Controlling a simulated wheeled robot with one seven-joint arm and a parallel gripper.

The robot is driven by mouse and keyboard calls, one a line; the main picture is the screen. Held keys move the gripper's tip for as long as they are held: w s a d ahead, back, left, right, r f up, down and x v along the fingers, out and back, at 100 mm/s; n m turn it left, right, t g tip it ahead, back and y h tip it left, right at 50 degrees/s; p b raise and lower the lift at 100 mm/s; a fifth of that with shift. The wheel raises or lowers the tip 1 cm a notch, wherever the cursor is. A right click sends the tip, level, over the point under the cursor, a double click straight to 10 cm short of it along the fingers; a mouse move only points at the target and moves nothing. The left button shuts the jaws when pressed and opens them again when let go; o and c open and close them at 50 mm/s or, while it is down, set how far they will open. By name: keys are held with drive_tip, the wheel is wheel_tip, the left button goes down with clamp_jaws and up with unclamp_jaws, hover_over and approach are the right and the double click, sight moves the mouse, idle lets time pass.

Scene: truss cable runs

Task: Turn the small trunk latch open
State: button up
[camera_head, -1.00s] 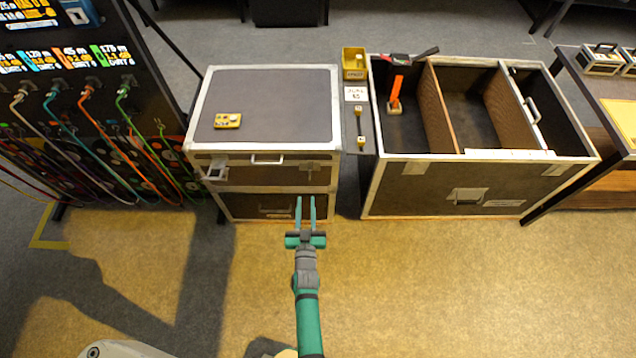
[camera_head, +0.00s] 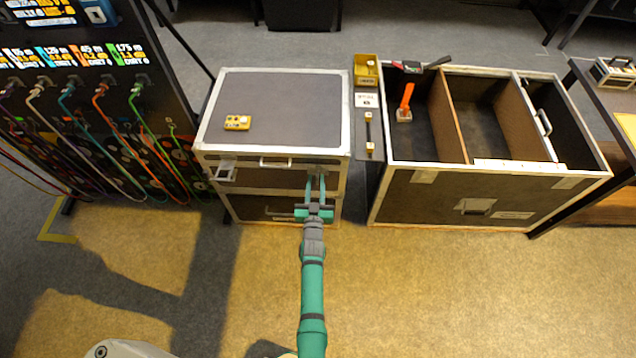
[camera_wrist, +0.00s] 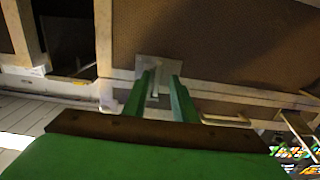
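The small trunk (camera_head: 215,135) stands closed, with a dark lid and pale metal edges. Its right-hand front latch (camera_head: 318,170) is a pale plate at the lid seam, partly covered by my fingers. In the wrist view the latch plate (camera_wrist: 158,66) lies straight ahead, with a small pale piece showing between the fingers. My gripper (camera_head: 316,180) is at the latch. In the wrist view my gripper (camera_wrist: 163,78) has its two green fingers apart, one on each side of the small piece. I cannot tell whether either finger touches it.
A second front fitting (camera_head: 223,170) sits at the small trunk's left. A yellow device (camera_head: 238,122) lies on the lid. A large open trunk (camera_head: 400,200) with dividers stands to the right. A cable panel (camera_head: 90,110) stands at left. The floor in front is clear.

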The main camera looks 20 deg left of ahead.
drive_tip(key=shift+d, duration=0.1)
drive_tip(key=shift+w, duration=0.1)
drive_tip(key=shift+c, duration=0.6)
drive_tip(key=shift+d, duration=0.1)
clamp_jaws()
drive_tip(key=shift+d, duration=0.1)
drive_tip(key=shift+w, duration=0.15)
